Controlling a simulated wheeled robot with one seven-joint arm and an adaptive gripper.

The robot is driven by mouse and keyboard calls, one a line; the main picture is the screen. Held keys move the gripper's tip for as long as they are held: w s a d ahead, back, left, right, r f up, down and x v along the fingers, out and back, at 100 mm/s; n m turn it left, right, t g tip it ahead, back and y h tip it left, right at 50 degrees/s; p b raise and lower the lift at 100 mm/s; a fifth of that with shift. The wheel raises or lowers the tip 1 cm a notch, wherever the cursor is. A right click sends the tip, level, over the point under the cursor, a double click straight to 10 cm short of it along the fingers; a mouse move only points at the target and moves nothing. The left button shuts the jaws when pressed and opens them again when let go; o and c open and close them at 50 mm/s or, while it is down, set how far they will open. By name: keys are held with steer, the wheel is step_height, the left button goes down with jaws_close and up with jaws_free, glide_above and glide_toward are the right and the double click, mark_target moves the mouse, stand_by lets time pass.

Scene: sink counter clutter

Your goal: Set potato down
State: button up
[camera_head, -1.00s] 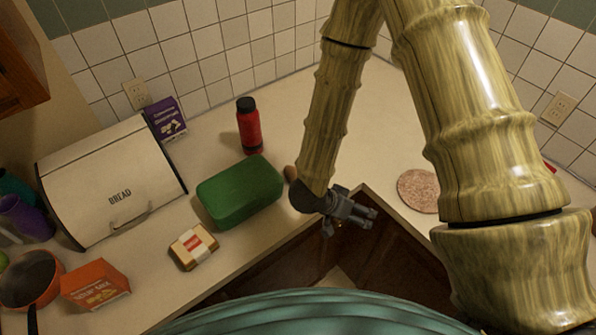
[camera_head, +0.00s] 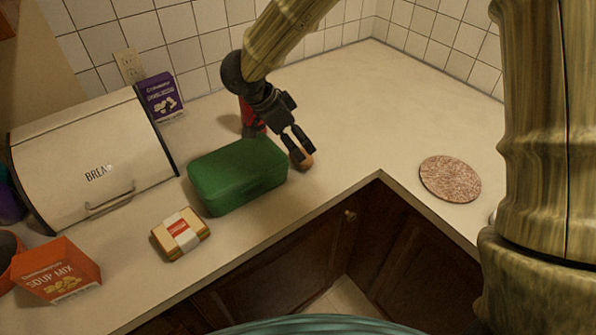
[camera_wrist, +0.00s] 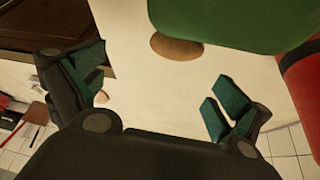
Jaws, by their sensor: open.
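The potato (camera_head: 305,161) is a small brown oval on the counter just right of the green box (camera_head: 237,176). My gripper (camera_head: 300,150) is right above or beside it in the head view, fingers pointing down toward it. In the wrist view the potato (camera_wrist: 176,47) lies on the counter beyond the fingertips, partly covered by the edge of the green box (camera_wrist: 235,20). My gripper (camera_wrist: 155,90) shows there with its two fingers wide apart and nothing between them.
A red bottle (camera_head: 250,118) stands behind my gripper, mostly hidden. A wrapped package (camera_head: 181,234), a soup mix box (camera_head: 60,272) and a bread box (camera_head: 95,165) are to the left. A round speckled mat (camera_head: 450,179) lies right. The counter's back right is clear.

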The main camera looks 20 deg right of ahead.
steer(key=shift+y, duration=0.3)
steer(key=shift+w+d+f+p, duration=0.15)
steer(key=shift+w+d+f, duration=0.25)
steer(key=shift+f, duration=1.1)
steer(key=shift+w+d+f+p, duration=0.1)
steer(key=shift+w+d+f, duration=0.25)
steer(key=shift+f, duration=1.1)
steer(key=shift+w+d+f+p, duration=0.15)
steer(key=shift+w+d+f, duration=0.25)
steer(key=shift+f, duration=1.1)
steer(key=shift+c, duration=0.4)
steer(key=c, duration=1.2)
steer(key=shift+r, duration=0.15)
step_height(320, 180, up, 10)
steer(key=shift+f+b, duration=0.1)
steer(key=shift+b, duration=0.5)
